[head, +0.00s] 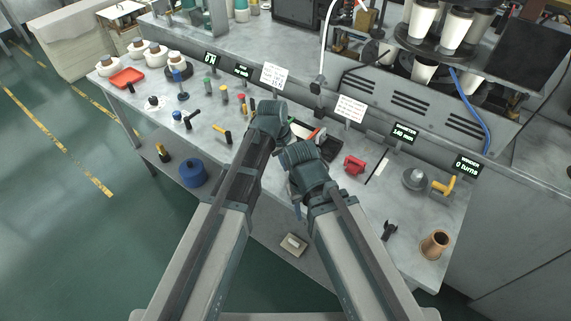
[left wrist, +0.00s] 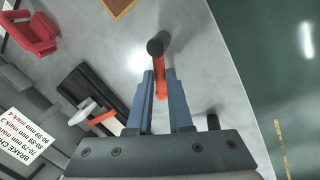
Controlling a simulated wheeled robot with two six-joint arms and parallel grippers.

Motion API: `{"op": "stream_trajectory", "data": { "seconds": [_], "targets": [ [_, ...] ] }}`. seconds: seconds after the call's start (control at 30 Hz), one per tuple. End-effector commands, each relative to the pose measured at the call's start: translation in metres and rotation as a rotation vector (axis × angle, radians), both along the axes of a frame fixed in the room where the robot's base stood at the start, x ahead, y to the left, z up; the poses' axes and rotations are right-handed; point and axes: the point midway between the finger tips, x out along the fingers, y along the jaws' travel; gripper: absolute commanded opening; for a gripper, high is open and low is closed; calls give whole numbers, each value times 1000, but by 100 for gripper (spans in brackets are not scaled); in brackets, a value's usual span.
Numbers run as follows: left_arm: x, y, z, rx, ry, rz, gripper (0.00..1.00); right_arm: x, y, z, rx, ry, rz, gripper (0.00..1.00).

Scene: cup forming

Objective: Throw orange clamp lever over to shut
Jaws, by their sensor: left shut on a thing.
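In the left wrist view my left gripper (left wrist: 159,76) is shut on the orange clamp lever (left wrist: 161,88). The lever stands between the two blue-grey fingers, and its black knob (left wrist: 156,47) sits just beyond the fingertips. A black holder (left wrist: 92,88) with a white disc and another orange-red piece (left wrist: 102,117) lies to the left of the fingers. In the head view my left wrist hides the lever and my left fingers. My right gripper (head: 301,160) is beside the left one over the bench; its fingers are not clear.
A red device (head: 354,165) sits on the bench (head: 340,195) to the right, and in the left wrist view (left wrist: 32,35). Yellow and coloured handled tools (head: 222,134) lie to the left. Sign cards stand along the back.

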Motion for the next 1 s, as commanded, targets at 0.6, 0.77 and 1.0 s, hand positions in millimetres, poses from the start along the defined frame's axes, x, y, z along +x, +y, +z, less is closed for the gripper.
{"op": "stream_trajectory", "data": {
  "seconds": [0.6,0.77,1.0],
  "targets": [
    [7,-20,0,1,1,-583,0,0,0,0,0,0,0,45],
    [6,-26,0,0,1,-725,0,0,0,0,0,0,0,45],
    [4,-32,0,1,1,-900,0,0,0,0,0,0,0,45]
  ]
}}
